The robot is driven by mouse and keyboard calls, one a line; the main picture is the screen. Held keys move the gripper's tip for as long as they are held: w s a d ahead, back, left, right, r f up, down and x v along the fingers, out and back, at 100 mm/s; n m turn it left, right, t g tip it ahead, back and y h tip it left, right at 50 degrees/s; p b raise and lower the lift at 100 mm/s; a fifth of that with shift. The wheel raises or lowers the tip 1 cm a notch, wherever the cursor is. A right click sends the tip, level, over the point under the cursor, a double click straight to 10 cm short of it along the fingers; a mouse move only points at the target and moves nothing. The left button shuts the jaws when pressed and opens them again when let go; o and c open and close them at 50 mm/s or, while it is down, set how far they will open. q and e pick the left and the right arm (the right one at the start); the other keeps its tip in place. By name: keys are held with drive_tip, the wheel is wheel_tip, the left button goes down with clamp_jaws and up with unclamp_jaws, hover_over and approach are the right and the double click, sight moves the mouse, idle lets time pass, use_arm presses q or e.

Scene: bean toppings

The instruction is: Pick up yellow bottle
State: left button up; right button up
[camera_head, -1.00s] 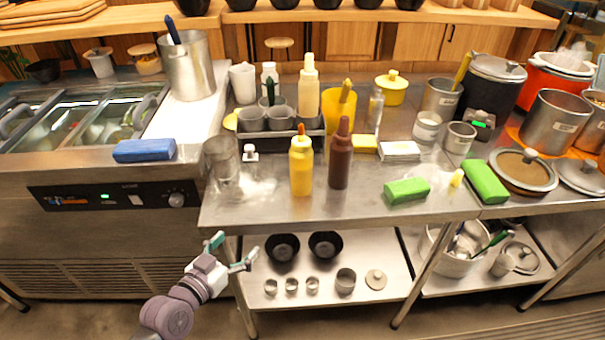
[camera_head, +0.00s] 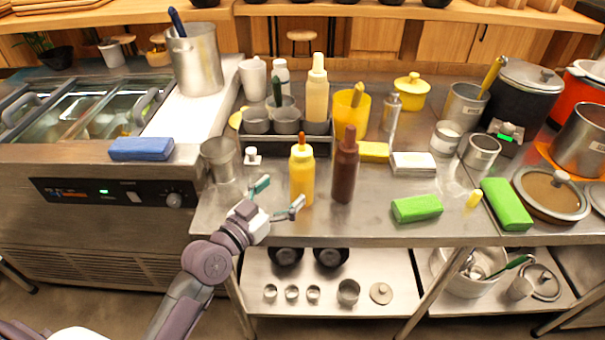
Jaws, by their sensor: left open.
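The yellow bottle (camera_head: 302,178) stands upright on the steel table (camera_head: 400,228) near its front edge. It has a reddish-orange tip. My left gripper (camera_head: 281,196) is open and empty, just left of and in front of the yellow bottle, at the table's front edge. Its two teal-tipped fingers are spread apart. One fingertip shows close to the bottle's lower part; I cannot tell whether it touches. My right gripper is not in view.
A brown bottle (camera_head: 344,170) stands close to the right of the yellow bottle. Behind are a dark caddy with metal cups (camera_head: 286,121), a pale bottle (camera_head: 317,90) and a yellow cup (camera_head: 351,112). A green block (camera_head: 417,208) lies to the right. A metal cup (camera_head: 218,160) stands left.

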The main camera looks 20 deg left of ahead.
sight(294, 181)
use_arm(q)
drive_tip(key=shift+w+d, duration=0.25)
drive_tip(key=shift+w, duration=0.45)
drive_tip(key=shift+w+d, duration=0.1)
drive_tip(key=shift+w, duration=0.15)
drive_tip(key=shift+w+d+r, duration=0.1)
drive_tip(key=shift+w, duration=0.15)
drive_tip(key=p+x, duration=0.1)
drive_tip(key=x, duration=0.3)
drive_tip(key=shift+w+d+r, duration=0.1)
drive_tip(key=shift+w+d, duration=0.15)
drive_tip(key=shift+w, duration=0.05)
drive_tip(key=shift+c, duration=0.5)
drive_tip(key=c, duration=0.8)
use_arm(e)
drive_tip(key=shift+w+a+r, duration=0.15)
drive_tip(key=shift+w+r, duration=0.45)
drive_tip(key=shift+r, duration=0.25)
